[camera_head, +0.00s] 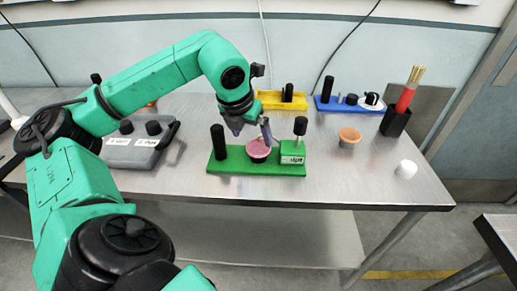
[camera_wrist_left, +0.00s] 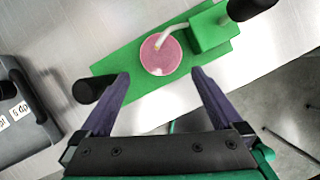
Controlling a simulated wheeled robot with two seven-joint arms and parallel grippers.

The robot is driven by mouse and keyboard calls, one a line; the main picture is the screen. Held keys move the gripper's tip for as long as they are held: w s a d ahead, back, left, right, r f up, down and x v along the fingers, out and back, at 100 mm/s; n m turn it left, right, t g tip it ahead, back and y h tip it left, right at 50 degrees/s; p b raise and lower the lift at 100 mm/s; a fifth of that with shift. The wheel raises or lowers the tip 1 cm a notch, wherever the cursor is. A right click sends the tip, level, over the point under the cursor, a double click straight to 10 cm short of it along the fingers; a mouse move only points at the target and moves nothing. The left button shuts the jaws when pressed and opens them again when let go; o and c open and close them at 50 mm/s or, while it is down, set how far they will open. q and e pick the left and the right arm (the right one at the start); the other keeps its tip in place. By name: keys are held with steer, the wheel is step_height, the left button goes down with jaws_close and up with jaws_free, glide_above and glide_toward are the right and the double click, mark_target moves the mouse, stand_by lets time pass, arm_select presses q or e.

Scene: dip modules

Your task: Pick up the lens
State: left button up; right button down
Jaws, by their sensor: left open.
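A round pink disc (camera_head: 258,148) sits in a dark cup on the green module (camera_head: 228,167), which carries the label "dip". No piece is marked as the lens, and I cannot tell for sure which one it is. My left gripper (camera_head: 251,132) is above the green module, open and empty. In the left wrist view, the gripper (camera_wrist_left: 160,76) has its two purple fingers spread wide, with the pink disc (camera_wrist_left: 160,55) just beyond and between the tips. A pale rod (camera_wrist_left: 177,32) leans from the green block over the disc. My right gripper is not in view.
Black posts (camera_head: 217,142) stand at both ends of the green module. Yellow (camera_head: 270,102) and blue (camera_head: 330,105) modules are behind it. An orange cup (camera_head: 349,137), a white piece (camera_head: 406,169) and a black holder (camera_head: 395,121) are right. A grey case (camera_head: 140,148) is left.

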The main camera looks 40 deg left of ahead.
mark_target(258, 147)
arm_select(q)
steer(key=p+x, duration=0.1)
steer(key=x, duration=0.4)
steer(key=shift+w+p, duration=0.35)
steer(key=shift+w, duration=0.05)
steer(key=shift+w+f, duration=0.1)
steer(key=shift+f, duration=0.2)
steer(key=c, duration=1.1)
steer(key=shift+c, duration=0.6)
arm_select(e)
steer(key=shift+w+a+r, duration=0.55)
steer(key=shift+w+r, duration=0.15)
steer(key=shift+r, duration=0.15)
